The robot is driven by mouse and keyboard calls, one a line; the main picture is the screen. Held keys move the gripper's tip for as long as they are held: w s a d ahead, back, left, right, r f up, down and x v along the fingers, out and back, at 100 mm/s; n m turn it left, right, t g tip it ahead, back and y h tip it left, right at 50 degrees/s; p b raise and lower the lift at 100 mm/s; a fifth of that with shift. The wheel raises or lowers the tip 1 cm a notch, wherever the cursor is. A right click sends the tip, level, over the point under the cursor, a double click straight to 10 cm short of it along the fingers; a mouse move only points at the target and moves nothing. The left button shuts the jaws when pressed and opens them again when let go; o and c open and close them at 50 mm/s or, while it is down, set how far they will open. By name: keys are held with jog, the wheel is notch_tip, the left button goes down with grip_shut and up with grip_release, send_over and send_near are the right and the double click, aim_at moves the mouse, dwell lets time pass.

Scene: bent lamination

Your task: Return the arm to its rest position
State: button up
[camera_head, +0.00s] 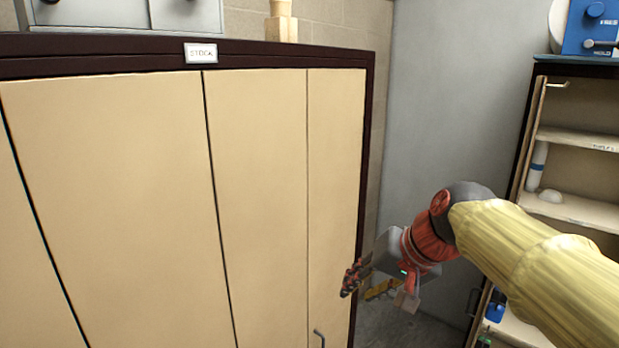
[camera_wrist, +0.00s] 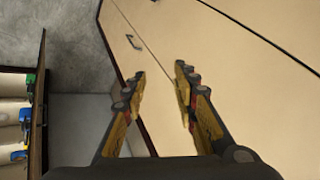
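My gripper (camera_head: 368,282) is at the end of my yellow-sleeved arm, which reaches in from the right in the head view. It hangs in front of the right edge of the large cream cabinet (camera_head: 262,190). In the wrist view the two fingers of my gripper (camera_wrist: 160,85) stand apart with a gap between them. Nothing is held in the gap; the cabinet front (camera_wrist: 230,70) shows behind it. I cannot tell how far the fingertips are from the cabinet.
The dark-framed cabinet carries a STOCK label (camera_head: 201,53) and a low handle (camera_head: 319,338). At right stands an open shelf unit (camera_head: 572,209) with a blue device (camera_head: 590,30) on top. A grey wall (camera_head: 440,100) and some floor show between them.

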jog(key=s+d+f+h+b, duration=0.1)
jog(key=s+d+f+b, duration=0.2)
jog(key=s+f+b, duration=0.3)
jog(key=s+d+f+n+h+b, duration=0.1)
jog(key=s+d+f+b, duration=0.2)
jog(key=f, duration=1.3)
jog(key=s+d+f+n+h+b, duration=0.1)
jog(key=s+d+f+h+b, duration=0.1)
jog(key=s+f+b, duration=0.7)
jog(key=shift+s+d+f, duration=0.5)
jog(key=shift+s+f, duration=0.45)
jog(key=shift+s, duration=0.15)
